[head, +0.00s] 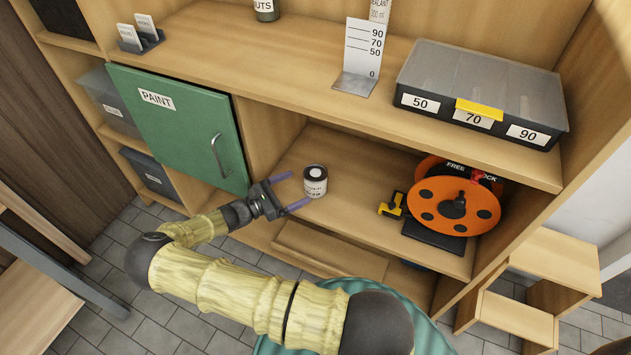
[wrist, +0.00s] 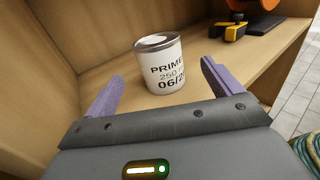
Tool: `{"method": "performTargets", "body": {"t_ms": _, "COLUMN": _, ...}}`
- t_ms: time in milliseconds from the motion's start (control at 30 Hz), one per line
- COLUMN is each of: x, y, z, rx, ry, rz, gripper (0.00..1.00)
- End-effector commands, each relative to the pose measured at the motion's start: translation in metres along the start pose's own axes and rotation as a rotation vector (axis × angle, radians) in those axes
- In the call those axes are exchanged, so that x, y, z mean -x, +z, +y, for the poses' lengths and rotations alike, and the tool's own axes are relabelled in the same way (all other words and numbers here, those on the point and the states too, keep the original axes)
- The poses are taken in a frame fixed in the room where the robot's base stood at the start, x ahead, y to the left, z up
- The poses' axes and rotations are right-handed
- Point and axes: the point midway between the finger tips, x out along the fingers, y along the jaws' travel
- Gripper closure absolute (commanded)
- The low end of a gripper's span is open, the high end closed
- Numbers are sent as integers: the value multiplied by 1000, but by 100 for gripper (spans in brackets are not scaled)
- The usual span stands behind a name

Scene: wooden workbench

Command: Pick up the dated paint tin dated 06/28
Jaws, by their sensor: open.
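In the wrist view the tin (wrist: 160,66) reads "PRIME", "250" and "06/2", with the ends of the lines cut off by the curve. My gripper (head: 288,190) is open, with its purple fingers pointing at the tin. In the wrist view the gripper (wrist: 158,88) has one finger on each side of the tin, which stands a little ahead, and nothing is held between them.
An orange cable reel (head: 454,207) and a yellow-handled tool (head: 391,206) stand right on the same shelf. The green PAINT door (head: 178,125) is shut at left. The bench top (head: 300,50) overhangs the shelf and carries an organiser case (head: 482,87).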

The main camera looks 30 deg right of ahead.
Motion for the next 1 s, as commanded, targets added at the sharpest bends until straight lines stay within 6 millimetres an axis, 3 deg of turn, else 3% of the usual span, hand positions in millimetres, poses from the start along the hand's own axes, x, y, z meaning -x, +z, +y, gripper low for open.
{"method": "performTargets", "body": {"t_ms": 200, "x": -37, "y": 0, "z": 0, "rx": 0, "ry": -2, "rz": -2, "gripper": 9}}
{"method": "performTargets", "body": {"t_ms": 667, "x": -48, "y": 0, "z": 0, "rx": -1, "ry": 0, "rz": 0, "gripper": 9}}
{"method": "performTargets", "body": {"t_ms": 1000, "x": -91, "y": 3, "z": 1, "rx": -1, "ry": -2, "rz": -1, "gripper": 9}}
